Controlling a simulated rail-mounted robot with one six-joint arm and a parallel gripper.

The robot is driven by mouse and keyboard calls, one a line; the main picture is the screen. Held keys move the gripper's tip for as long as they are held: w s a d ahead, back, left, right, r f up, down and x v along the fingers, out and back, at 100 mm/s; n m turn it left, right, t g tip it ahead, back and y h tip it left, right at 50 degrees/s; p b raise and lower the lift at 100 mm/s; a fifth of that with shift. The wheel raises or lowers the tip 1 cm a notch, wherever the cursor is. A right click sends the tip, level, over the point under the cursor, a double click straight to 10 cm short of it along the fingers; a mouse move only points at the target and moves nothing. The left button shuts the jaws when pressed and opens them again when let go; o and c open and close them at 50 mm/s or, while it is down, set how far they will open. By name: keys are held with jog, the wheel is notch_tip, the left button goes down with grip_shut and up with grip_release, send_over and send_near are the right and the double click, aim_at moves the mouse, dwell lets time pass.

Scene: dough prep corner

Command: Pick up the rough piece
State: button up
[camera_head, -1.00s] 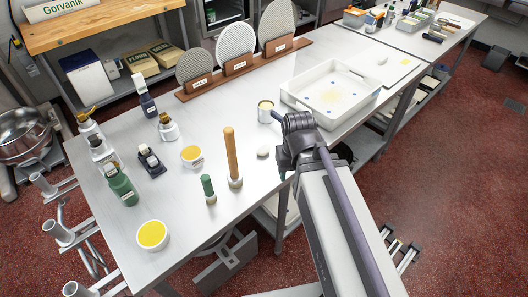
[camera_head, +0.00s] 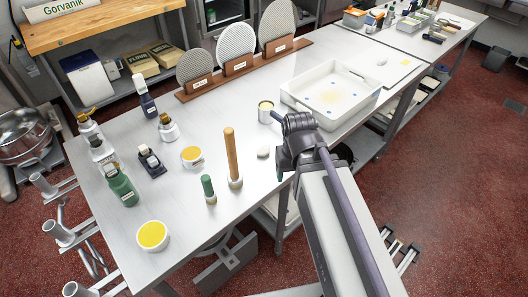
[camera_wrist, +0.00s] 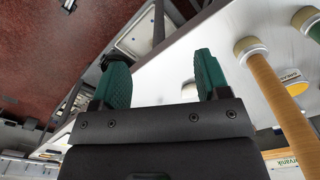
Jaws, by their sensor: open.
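Three round grey plates stand upright in labelled wooden holders on the table in the head view: a left one (camera_head: 195,66), a middle one (camera_head: 235,49) and a right one (camera_head: 277,27). A small whitish lump (camera_head: 263,152) lies on the table near my arm. I cannot tell which of these is the rough piece. My gripper (camera_wrist: 160,80) shows in the wrist view with its two green fingers apart and nothing between them. In the head view the fingers are mostly hidden by my arm, near the table's front edge.
Cups with yellow contents (camera_head: 152,236) and several bottles (camera_head: 121,187) fill the left. Bare table lies before the plates.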

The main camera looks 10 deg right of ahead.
jog(key=w+a+f+m+b, duration=0.1)
jog(key=w+a, duration=0.2)
jog(key=w, duration=0.8)
jog(key=m, duration=0.6)
send_over(264, 149)
jog(key=m, duration=0.5)
notch_tip(264, 149, down, 12)
jog(key=b, duration=1.1)
jog(key=shift+w+r+b, duration=0.15)
jog(key=shift+r+b, duration=0.05)
jog(key=shift+b, duration=0.1)
jog(key=shift+r, duration=0.25)
jog(key=c, duration=1)
